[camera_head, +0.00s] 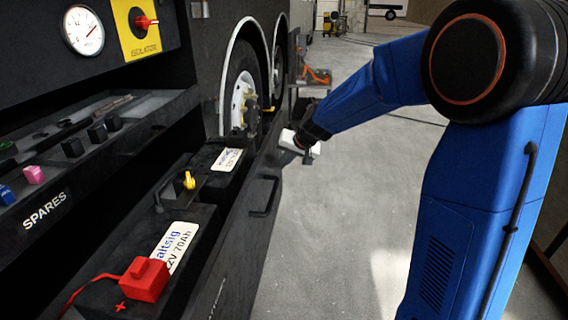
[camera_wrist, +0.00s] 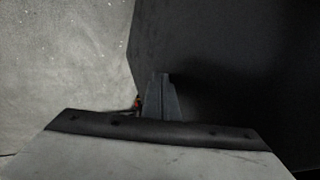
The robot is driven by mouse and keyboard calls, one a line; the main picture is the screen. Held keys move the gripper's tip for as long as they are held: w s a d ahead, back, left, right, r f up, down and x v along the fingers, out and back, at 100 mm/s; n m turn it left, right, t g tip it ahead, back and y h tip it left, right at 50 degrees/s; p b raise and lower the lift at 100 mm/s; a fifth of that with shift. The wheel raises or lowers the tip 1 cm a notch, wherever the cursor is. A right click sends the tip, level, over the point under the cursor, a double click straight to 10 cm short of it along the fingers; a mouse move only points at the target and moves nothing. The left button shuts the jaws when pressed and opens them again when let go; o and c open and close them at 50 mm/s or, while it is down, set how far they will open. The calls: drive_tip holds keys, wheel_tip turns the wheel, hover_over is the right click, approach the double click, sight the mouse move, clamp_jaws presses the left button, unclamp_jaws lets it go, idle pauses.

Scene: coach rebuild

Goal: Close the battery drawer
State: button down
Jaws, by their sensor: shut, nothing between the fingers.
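The battery drawer (camera_head: 259,218) stands pulled out from the coach side, with a dark front panel and a black bar handle (camera_head: 263,197). Two dark batteries with white labels sit in it, the near one (camera_head: 190,226) with a red terminal cover and the far one (camera_head: 230,170). My gripper (camera_head: 307,157) is beyond the handle, by the far end of the drawer front. In the wrist view my gripper's fingers (camera_wrist: 161,95) are together and empty, beside a large dark surface. I cannot tell whether they touch it.
The spares tray (camera_head: 88,142) with small coloured parts is above the drawer. A gauge (camera_head: 83,30) and red isolator switch (camera_head: 146,22) are higher up. A coach wheel (camera_head: 240,92) and a low stand (camera_head: 313,78) are beyond. Grey floor (camera_head: 340,225) is clear right of the drawer.

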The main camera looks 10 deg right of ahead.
drive_tip(key=shift+a, duration=0.15)
drive_tip(key=w+a, duration=0.3)
drive_tip(key=a, duration=0.7)
drive_tip(key=w+a, duration=0.4)
drive_tip(key=a, duration=0.6)
drive_tip(key=w+a, duration=0.4)
drive_tip(key=a, duration=0.6)
drive_tip(key=shift+r, duration=0.15)
